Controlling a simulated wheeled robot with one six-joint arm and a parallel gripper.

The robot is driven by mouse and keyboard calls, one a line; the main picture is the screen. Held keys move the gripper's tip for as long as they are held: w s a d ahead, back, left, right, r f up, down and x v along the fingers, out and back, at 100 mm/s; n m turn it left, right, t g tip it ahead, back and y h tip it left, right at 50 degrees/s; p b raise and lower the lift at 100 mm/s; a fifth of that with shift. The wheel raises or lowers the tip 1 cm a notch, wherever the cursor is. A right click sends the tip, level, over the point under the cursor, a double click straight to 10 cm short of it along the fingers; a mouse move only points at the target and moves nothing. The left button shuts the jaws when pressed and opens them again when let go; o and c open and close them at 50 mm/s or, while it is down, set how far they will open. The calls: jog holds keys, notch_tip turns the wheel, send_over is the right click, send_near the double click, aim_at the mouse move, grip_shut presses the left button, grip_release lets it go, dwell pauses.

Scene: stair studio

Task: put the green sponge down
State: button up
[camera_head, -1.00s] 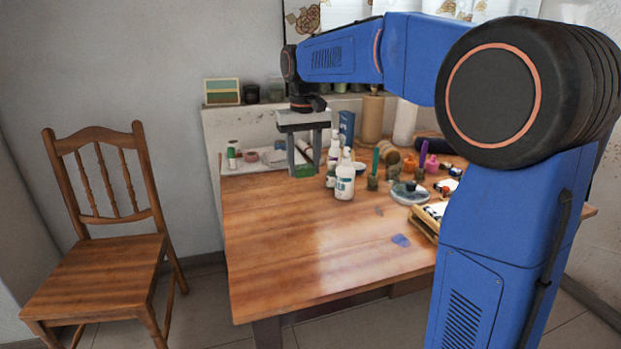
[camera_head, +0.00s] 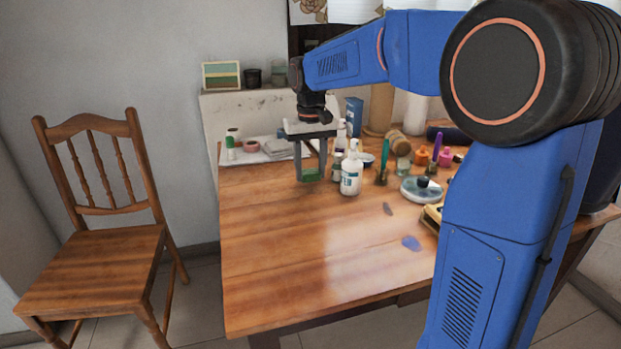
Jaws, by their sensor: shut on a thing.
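My gripper (camera_head: 310,176) points straight down over the back left part of the wooden table (camera_head: 300,250). Its two grey fingers are shut on the green sponge (camera_head: 311,175), which shows low between the fingertips. The sponge is at or just above the table top; I cannot tell whether it touches. A white bottle (camera_head: 351,174) stands close to the right of the gripper.
A white tray (camera_head: 232,158) with small jars and rolls lies at the back left. Bottles, paint pots and a round glass dish (camera_head: 421,190) crowd the back right. The front and left of the table are clear. A wooden chair (camera_head: 100,255) stands at left.

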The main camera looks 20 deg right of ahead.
aim_at(311, 172)
jog(key=shift+f, duration=1.4)
jog(key=shift+f, duration=0.15)
jog(key=o, duration=1.1)
notch_tip(311, 172, up, 12)
jog(key=shift+r, duration=0.2)
jog(key=shift+s, duration=0.1)
